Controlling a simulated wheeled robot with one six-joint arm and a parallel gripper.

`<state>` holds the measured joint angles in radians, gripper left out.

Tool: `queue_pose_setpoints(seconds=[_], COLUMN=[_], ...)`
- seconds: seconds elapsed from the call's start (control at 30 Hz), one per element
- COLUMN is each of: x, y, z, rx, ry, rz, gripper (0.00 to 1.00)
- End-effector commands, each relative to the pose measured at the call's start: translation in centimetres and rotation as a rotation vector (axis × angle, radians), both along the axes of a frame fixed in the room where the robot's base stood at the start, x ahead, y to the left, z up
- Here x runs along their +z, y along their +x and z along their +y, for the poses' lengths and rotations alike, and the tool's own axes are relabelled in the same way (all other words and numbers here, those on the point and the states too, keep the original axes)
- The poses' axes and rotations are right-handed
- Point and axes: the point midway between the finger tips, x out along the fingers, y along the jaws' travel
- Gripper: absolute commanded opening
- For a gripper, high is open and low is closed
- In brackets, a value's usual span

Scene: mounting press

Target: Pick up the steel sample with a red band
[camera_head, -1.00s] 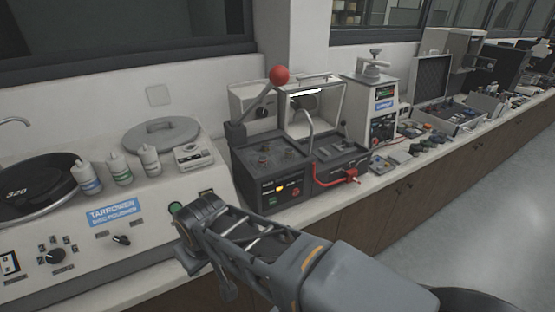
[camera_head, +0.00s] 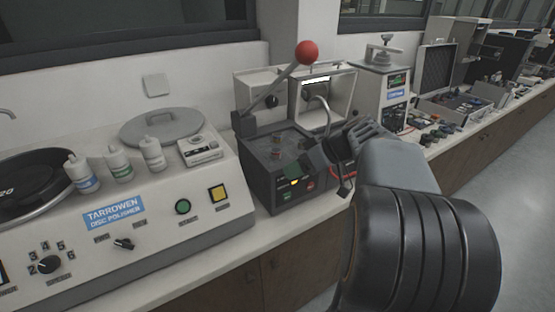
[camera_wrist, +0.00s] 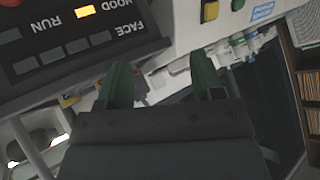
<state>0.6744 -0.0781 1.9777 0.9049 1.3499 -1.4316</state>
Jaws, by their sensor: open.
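The same machine's panel (camera_wrist: 75,45) appears upside down at upper left there, with a lit amber button and the word RUN.
A red-knobbed lever (camera_head: 307,52) rises above the machine. The white disc polisher (camera_head: 150,235), with several bottles on it, stands at left. A white press-like unit (camera_head: 383,90) and small items (camera_head: 437,131) lie along the counter at right. Open floor (camera_head: 520,190) is at right.

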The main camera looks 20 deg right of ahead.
Motion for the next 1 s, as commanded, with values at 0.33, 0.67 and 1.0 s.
queue_pose_setpoints(seconds=[0.33,0.67,1.0], x=[2.7,0.9,-0.1], y=[1.9,5.8,7.6], z=[-7.8,-4.6,-3.0], rx=[0.046,0.052,0.050], ry=[-0.006,-0.011,-0.013], rz=[-0.419,-0.446,-0.445], gripper=[0.61,0.61,0.61])
